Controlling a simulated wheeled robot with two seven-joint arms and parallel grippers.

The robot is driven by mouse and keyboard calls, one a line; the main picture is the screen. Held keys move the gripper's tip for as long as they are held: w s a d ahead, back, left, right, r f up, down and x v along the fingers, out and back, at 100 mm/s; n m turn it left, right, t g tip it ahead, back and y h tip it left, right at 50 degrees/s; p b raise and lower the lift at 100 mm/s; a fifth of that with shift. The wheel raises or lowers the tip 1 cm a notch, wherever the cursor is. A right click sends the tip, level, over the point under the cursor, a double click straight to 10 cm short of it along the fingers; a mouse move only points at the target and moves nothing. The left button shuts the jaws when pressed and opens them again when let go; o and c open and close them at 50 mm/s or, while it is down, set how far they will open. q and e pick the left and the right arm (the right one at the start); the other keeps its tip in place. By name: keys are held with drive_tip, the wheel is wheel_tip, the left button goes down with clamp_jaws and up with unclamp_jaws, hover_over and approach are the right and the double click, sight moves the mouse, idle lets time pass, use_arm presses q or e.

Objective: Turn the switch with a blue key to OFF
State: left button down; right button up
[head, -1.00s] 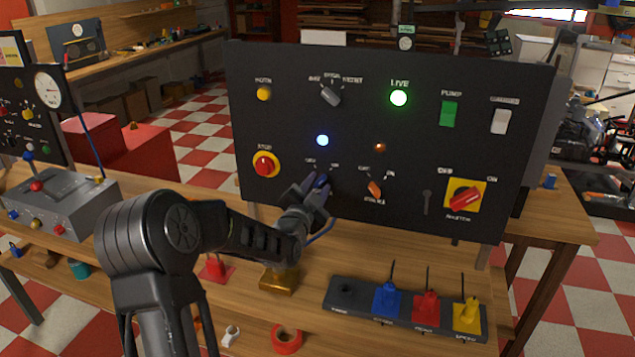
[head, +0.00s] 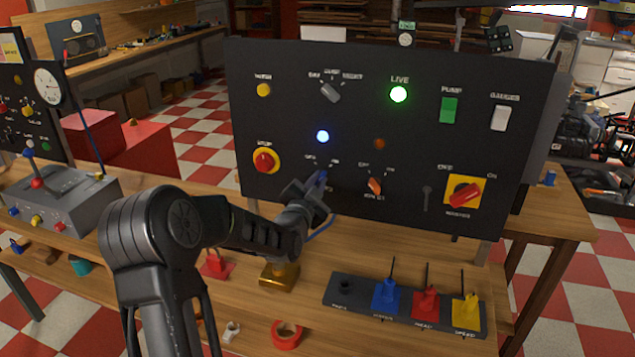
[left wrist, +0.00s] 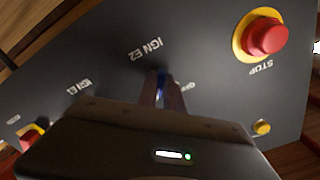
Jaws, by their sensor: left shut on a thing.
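The blue key (head: 323,177) sits in a switch low on the black control panel (head: 290,100), between the red STOP button and an orange-handled switch. My left gripper (head: 318,188) is at the panel, shut on the blue key. The left wrist view shows the key's blue edge (left wrist: 161,84) between the two fingers (left wrist: 161,93). An upside-down IGN E2 label is beside it there, with OFF on the other side. The fingers hide most of the key, so its exact angle is hard to tell. My right gripper is not in view.
The STOP button (head: 264,161) is left of the gripper, the orange-handled switch (head: 375,186) to its right. A red rotary switch (head: 465,194) is farther right. A strip with blue, red and yellow plugs (head: 342,303) lies on the wooden bench below.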

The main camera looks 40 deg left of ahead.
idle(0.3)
use_arm(q)
drive_tip(key=shift+f+n+b, duration=0.2)
drive_tip(key=shift+n+b, duration=0.3)
drive_tip(key=shift+b, duration=0.55)
drive_tip(key=shift+d+r+n+b, duration=0.1)
drive_tip(key=shift+n+b, duration=3.7)
drive_tip(key=shift+b, duration=1.55)
drive_tip(key=shift+d+r+n+b, duration=0.1)
drive_tip(key=shift+n+b, duration=3.7)
drive_tip(key=shift+b, duration=1.55)
drive_tip(key=c, duration=1.5)
unclamp_jaws()
